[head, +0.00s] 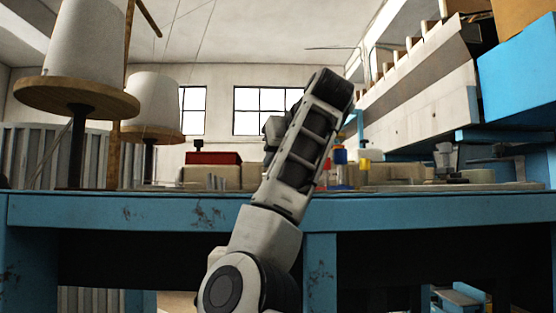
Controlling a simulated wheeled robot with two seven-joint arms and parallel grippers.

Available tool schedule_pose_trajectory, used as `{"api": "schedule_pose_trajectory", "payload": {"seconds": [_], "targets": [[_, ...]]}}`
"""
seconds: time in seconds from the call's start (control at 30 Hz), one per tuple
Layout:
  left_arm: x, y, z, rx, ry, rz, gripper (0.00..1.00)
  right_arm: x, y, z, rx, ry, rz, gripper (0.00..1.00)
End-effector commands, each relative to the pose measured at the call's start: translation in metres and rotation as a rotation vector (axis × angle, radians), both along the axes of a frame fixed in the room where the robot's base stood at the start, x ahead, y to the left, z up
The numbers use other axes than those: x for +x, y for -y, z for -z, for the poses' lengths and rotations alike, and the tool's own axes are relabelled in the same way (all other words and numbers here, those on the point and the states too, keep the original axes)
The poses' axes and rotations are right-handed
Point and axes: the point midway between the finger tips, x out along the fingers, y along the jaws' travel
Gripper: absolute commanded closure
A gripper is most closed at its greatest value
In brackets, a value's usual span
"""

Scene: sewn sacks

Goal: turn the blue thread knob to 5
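A small blue piece (340,156) shows just right of my raised arm, low above the blue table. A small red piece (325,166) and a yellow piece (364,163) are close to it. They are too small to tell which is the thread knob, and no dial numbers are readable. One white and black arm of mine rises from the bottom middle and leans right, partly covering this area. Neither gripper's fingers can be made out in the head view.
The blue table (430,208) spans the view, its front edge facing me. Large white thread cones (84,40) on wooden discs stand at the left. A red-topped block (213,158) sits behind. A blue and white machine part (518,80) overhangs the right.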

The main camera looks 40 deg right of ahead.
Motion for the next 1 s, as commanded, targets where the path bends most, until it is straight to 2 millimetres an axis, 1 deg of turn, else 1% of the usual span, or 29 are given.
{"api": "schedule_pose_trajectory", "payload": {"seconds": [0.53, 0.57, 0.6, 0.63, 0.87, 1.0], "targets": [[-0.0004, 0.0001, 0.0006, 0.0, -0.001, 0.001, 0.56, -0.0002, 0.0004, -0.0004, 0.001, 0.0, -0.022, 1.0], [-0.0004, 0.0001, 0.0006, 0.001, -0.002, 0.001, 0.56, -0.0002, 0.0004, -0.0004, 0.001, 0.0, -0.022, 0.7], [-0.0004, 0.0001, 0.0007, 0.001, -0.002, 0.001, 0.56, -0.0002, 0.0004, -0.0004, 0.001, 0.0, -0.022, 0.58], [-0.0004, 0.0001, 0.0006, 0.0, -0.001, 0.001, 0.56, -0.0002, 0.0004, -0.0004, 0.001, 0.0, -0.022, 0.56], [-0.0004, -0.0001, 0.0008, 0.001, -0.001, 0.001, 0.56, -0.0002, 0.0004, -0.0001, 0.0, 0.0, -0.022, 0.56], [-0.0003, -0.0001, 0.0033, 0.001, -0.002, 0.001, 0.56, -0.0058, -0.0011, -0.0024, -0.001, 0.002, -0.021, 0.56]]}}
